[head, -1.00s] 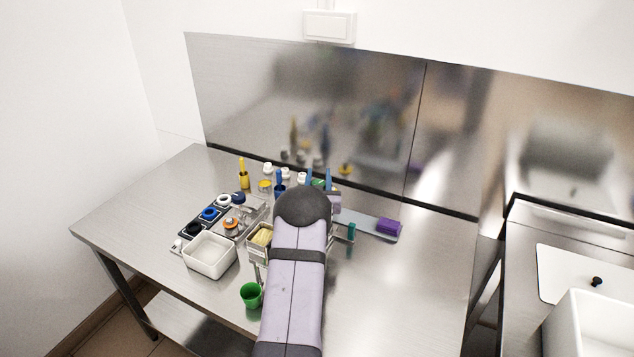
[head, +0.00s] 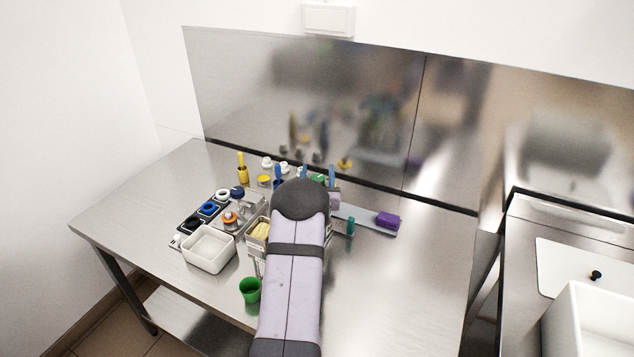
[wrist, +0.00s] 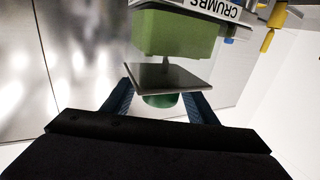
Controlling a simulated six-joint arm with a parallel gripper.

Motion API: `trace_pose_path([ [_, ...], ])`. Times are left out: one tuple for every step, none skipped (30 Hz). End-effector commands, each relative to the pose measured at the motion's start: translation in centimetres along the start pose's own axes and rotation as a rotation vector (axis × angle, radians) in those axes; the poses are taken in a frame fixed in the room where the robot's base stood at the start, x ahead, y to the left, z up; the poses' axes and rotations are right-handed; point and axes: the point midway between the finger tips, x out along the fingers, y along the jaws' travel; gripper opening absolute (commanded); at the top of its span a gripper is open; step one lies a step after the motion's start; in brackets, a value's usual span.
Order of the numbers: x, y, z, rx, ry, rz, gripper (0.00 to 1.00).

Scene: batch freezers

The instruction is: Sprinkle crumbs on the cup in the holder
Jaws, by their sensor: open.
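In the wrist view a green box (wrist: 175,34) hangs beside a white label reading CRUMBS (wrist: 214,8). Below the box in the picture is a dark grey flat plate (wrist: 160,77), with a rounded green part (wrist: 160,101) under it. My gripper (wrist: 158,90) is open, with one blue finger on each side of the plate and the green part. I cannot tell whether the fingers touch them. In the head view my arm hides the gripper and the crumbs box. I cannot make out the cup in a holder.
A green cup-like container (head: 250,290) stands near the table's front edge. A white tub (head: 208,250), a yellow-filled container (head: 259,231) and several coloured lids crowd the left. The table (head: 410,285) is clear at front right.

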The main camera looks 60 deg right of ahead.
Motion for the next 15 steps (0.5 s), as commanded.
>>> trace_pose_path([
  [-0.5,0.0,0.1,0.000,0.000,0.000,0.53],
  [-0.8,0.0,0.2,0.000,-0.001,0.000,0.53],
  [-1.2,0.0,0.1,0.000,0.000,0.000,0.53],
  [-1.5,0.0,0.1,0.000,0.000,0.000,0.53],
  [-1.9,0.0,0.1,0.000,0.000,0.000,0.53],
  [-2.3,0.0,0.1,0.000,0.000,0.000,0.53],
  [-2.7,0.0,0.1,0.000,0.000,0.000,0.53],
  [-3.0,0.0,0.1,0.000,0.001,0.000,0.53],
  [-3.5,0.0,0.1,0.000,0.000,0.000,0.53],
  [-3.9,0.0,0.1,0.000,0.000,0.000,0.53],
  [-4.2,0.0,0.1,-0.001,0.001,0.000,0.53],
  [-4.6,0.0,0.1,-0.001,0.001,0.000,0.53],
  [-4.8,0.0,0.1,-0.001,0.001,0.000,0.53],
  [-5.1,0.0,0.1,-0.001,0.001,0.000,0.53],
  [-5.4,0.0,0.1,-0.001,0.000,0.000,0.53],
])
